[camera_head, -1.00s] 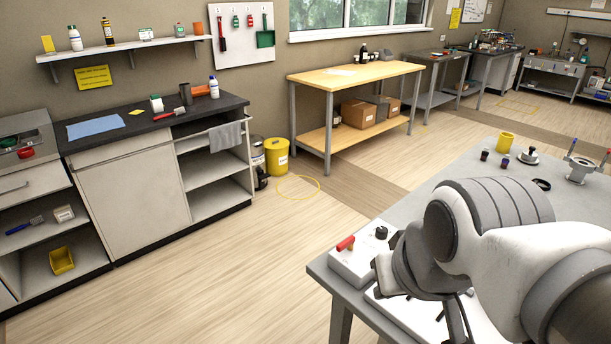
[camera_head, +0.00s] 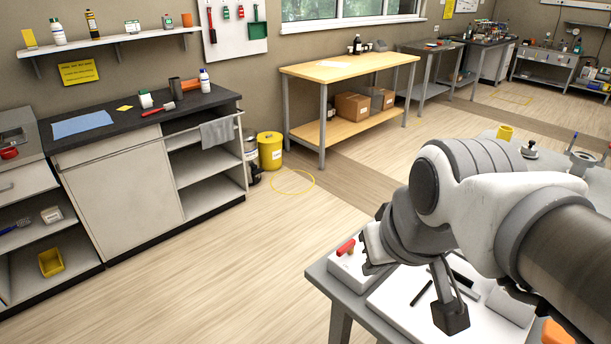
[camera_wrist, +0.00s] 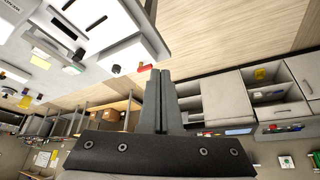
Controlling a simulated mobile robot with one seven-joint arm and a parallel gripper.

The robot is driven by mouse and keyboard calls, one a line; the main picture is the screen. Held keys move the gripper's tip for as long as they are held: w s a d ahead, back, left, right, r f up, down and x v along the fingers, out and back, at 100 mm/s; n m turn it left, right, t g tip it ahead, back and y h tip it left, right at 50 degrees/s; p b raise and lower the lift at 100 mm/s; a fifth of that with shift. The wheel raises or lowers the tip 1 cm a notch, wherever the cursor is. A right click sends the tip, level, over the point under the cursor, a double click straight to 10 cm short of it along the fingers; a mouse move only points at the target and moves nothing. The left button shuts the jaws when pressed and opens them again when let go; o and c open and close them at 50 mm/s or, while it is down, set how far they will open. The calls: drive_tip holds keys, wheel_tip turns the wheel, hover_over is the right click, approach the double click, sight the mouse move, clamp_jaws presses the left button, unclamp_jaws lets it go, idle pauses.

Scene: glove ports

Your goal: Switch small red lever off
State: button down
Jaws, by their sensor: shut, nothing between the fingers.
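The small red lever (camera_head: 346,247) sits on a white box (camera_head: 347,266) at the table's near-left corner in the head view. Its handle leans up to the right. In the wrist view the red lever (camera_wrist: 143,67) shows just left of my fingertips. My gripper (camera_wrist: 159,72) is shut and empty, its two fingers pressed together. Whether it touches the lever cannot be told. In the head view my wrist hides the fingertips and the right part of the box. A small black knob (camera_wrist: 116,69) shows on the box in the wrist view.
The grey table (camera_head: 318,271) also bears a white board (camera_head: 385,302) with dark pieces, close to my wrist. A yellow cup (camera_head: 505,132) and other small items stand at its far end. Open floor lies left of the table, before a cabinet (camera_head: 120,190).

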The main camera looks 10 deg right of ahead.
drive_tip(key=w+f+n+g+y, duration=0.1)
drive_tip(key=w+f+n+y, duration=0.15)
drive_tip(key=w, duration=1.05)
drive_tip(key=n+g, duration=0.1)
drive_tip(key=n, duration=0.3)
hover_over(346, 250)
drive_tip(key=w+a, duration=0.2)
wheel_tip(346, 250, down, 6)
drive_tip(key=shift+w+d+f, duration=0.15)
drive_tip(key=shift+d+f, duration=0.05)
drive_tip(key=shift+f, duration=0.05)
drive_tip(key=shift+h, duration=0.25)
drive_tip(key=shift+s+d+f+b, duration=0.1)
drive_tip(key=shift+s+f+b, duration=0.05)
drive_tip(key=shift+f, duration=2.2)
drive_tip(key=shift+s+d+f+b, duration=0.1)
drive_tip(key=shift+s+f+b, duration=0.05)
drive_tip(key=shift+f, duration=2.2)
